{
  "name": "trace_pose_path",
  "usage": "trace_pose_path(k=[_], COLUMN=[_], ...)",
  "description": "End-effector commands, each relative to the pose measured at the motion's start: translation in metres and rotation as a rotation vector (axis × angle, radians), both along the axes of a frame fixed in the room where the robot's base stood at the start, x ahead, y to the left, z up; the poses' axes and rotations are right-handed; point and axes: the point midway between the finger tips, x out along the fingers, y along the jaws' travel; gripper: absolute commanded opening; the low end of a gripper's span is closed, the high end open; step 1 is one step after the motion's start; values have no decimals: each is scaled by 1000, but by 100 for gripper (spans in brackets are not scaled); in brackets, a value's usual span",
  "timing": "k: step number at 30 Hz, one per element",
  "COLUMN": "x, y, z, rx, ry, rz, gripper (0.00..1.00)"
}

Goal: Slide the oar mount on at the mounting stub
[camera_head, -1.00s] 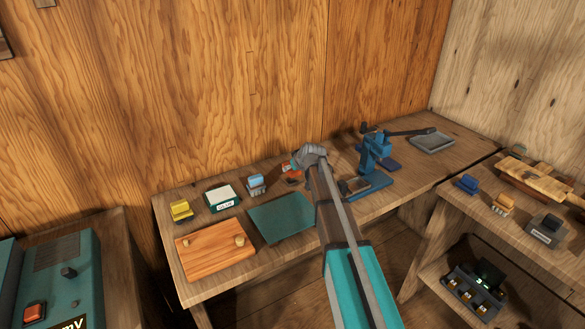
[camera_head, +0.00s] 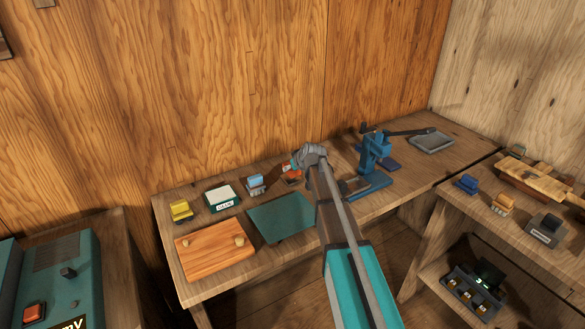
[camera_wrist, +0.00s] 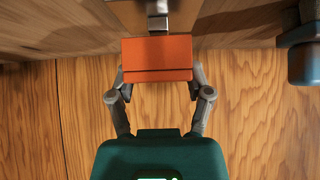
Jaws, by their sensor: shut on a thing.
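My gripper (camera_wrist: 157,88) is shut on an orange block, which I take for the oar mount (camera_wrist: 157,57), with one finger at each side. In the head view, my gripper (camera_head: 298,163) is at the back of the bench by the wall, and orange-red (camera_head: 291,172) shows just below it. In the wrist view, a grey metal piece (camera_wrist: 157,24), possibly the mounting stub, stands just beyond the block's far edge in front of a brown panel. I cannot tell whether block and piece touch. My arm hides part of this spot in the head view.
A light-blue clamp-like item (camera_head: 255,183), a glue box (camera_head: 222,198) and a yellow item (camera_head: 181,210) stand left of my gripper. A blue press (camera_head: 374,160) stands to the right. The wooden wall is close behind.

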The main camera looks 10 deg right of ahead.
Motion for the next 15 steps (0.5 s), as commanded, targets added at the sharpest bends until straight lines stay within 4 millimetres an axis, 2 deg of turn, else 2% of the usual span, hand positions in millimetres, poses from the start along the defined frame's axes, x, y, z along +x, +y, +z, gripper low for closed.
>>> trace_pose_path(k=[15], x=[0], y=[0], z=[-5], rx=[0], ry=[-1], rz=[0], gripper=[5])
